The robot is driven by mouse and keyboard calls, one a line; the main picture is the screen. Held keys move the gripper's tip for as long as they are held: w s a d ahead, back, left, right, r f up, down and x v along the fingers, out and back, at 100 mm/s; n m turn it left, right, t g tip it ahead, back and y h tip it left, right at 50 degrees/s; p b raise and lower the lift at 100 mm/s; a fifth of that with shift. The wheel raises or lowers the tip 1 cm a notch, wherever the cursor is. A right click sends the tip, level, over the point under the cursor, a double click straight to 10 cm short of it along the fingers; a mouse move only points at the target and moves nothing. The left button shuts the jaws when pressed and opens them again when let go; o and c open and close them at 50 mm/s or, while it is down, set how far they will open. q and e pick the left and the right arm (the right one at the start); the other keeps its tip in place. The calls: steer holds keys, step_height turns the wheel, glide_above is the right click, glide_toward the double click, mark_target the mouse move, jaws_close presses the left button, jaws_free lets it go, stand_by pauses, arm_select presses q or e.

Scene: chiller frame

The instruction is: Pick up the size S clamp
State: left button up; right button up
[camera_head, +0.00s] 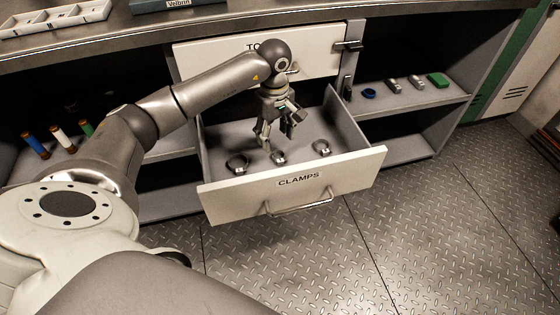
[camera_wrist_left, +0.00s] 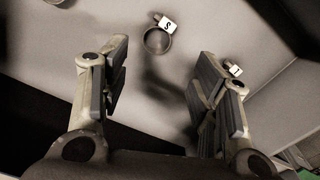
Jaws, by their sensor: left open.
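The size S clamp (camera_wrist_left: 157,40) is a small dark ring with a white tag marked S, lying on the drawer floor in the left wrist view. In the head view it is the middle clamp (camera_head: 278,157) of three in the open drawer. My left gripper (camera_head: 277,138) is above the drawer, pointing down, open and empty. In the left wrist view, the clamp is beyond the spread fingertips (camera_wrist_left: 160,75), apart from both. My right gripper is not in view.
A larger clamp (camera_head: 237,163) lies to the left and another clamp (camera_head: 321,148) to the right. The drawer front (camera_head: 350,171) reads CLAMPS and has a handle. A closed drawer (camera_head: 315,63) sits above. A shelf (camera_head: 430,103) at right holds several small items.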

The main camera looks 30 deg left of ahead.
mark_target(277, 157)
arm_select(q)
steer(key=f, duration=0.3)
steer(key=f+b, duration=0.1)
steer(key=f, duration=0.2)
steer(key=shift+w+d+f, duration=0.1)
steer(key=shift+w+f, duration=0.1)
steer(key=shift+f, duration=0.15)
steer(key=c, duration=1)
